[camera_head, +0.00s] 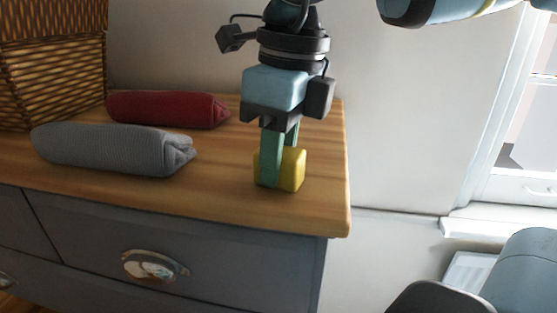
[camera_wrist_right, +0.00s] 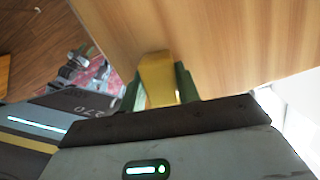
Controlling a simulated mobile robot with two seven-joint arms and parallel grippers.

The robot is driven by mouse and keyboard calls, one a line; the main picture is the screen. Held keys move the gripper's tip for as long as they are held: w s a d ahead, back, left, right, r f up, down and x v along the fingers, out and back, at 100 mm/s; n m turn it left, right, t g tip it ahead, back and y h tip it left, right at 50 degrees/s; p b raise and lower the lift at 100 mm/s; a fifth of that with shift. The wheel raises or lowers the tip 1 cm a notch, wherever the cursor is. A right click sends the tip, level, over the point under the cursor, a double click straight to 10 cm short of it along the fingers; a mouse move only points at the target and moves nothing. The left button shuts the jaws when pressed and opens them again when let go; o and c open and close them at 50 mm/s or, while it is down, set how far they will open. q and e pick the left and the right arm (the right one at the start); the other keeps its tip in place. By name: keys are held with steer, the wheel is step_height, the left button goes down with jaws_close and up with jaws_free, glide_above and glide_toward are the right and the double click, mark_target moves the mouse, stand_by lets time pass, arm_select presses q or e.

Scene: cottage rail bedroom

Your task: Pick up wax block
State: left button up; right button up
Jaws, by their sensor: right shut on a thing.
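The yellow wax block (camera_head: 293,170) is at the right end of the wooden dresser top (camera_head: 225,193). My right gripper (camera_head: 279,170) points down at it, with its green fingers closed on the block. In the right wrist view the wax block (camera_wrist_right: 158,80) sits between the two green fingers (camera_wrist_right: 160,92). I cannot tell for sure whether the block still touches the wood. My left gripper is not in view.
A grey rolled cloth (camera_head: 110,148) and a dark red rolled cloth (camera_head: 165,109) lie to the left on the dresser. A wicker basket (camera_head: 50,80) stands at the back left. The dresser's right edge is close to the block, and a window (camera_head: 520,150) is at the right.

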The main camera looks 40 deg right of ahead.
step_height(320, 180, up, 10)
stand_by(0.5)
steer(key=o, duration=0.5)
steer(key=c, duration=0.4)
